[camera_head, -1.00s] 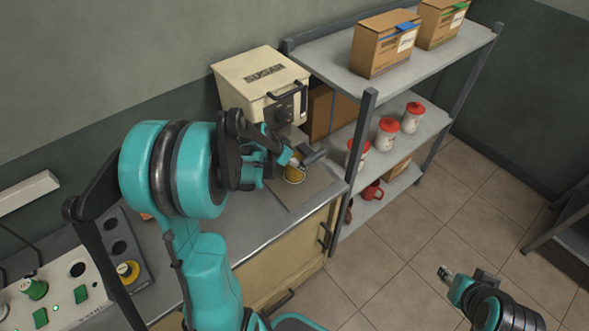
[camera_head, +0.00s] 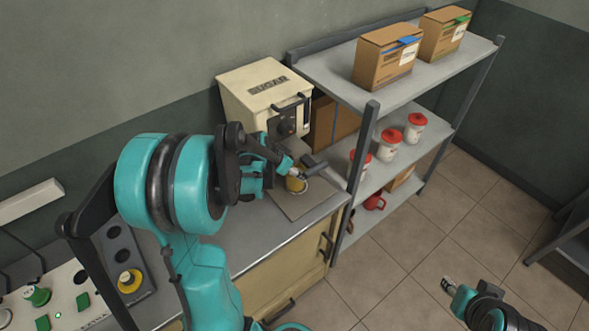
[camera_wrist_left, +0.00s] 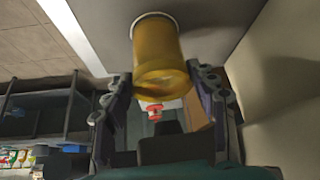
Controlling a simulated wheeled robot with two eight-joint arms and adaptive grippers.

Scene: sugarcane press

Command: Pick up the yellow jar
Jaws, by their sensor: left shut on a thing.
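The yellow jar (camera_head: 296,184) is in front of the cream sugar machine (camera_head: 264,92), above or on the grey plate on the counter; I cannot tell whether it touches the plate. My left gripper (camera_head: 290,170) is at the jar and partly hides it. In the left wrist view the yellow jar (camera_wrist_left: 160,58) is between the two fingers of my left gripper (camera_wrist_left: 163,90), which is shut on it. My right gripper (camera_head: 447,285) is over the floor at lower right, away from the counter; its finger opening is too small to tell.
A metal shelf (camera_head: 340,75) stands right of the machine, with cardboard boxes (camera_head: 387,58) on top and red-lidded jars (camera_head: 389,143) below. A red mug (camera_head: 374,202) sits on its low shelf. A control panel (camera_head: 60,300) with buttons lies at lower left.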

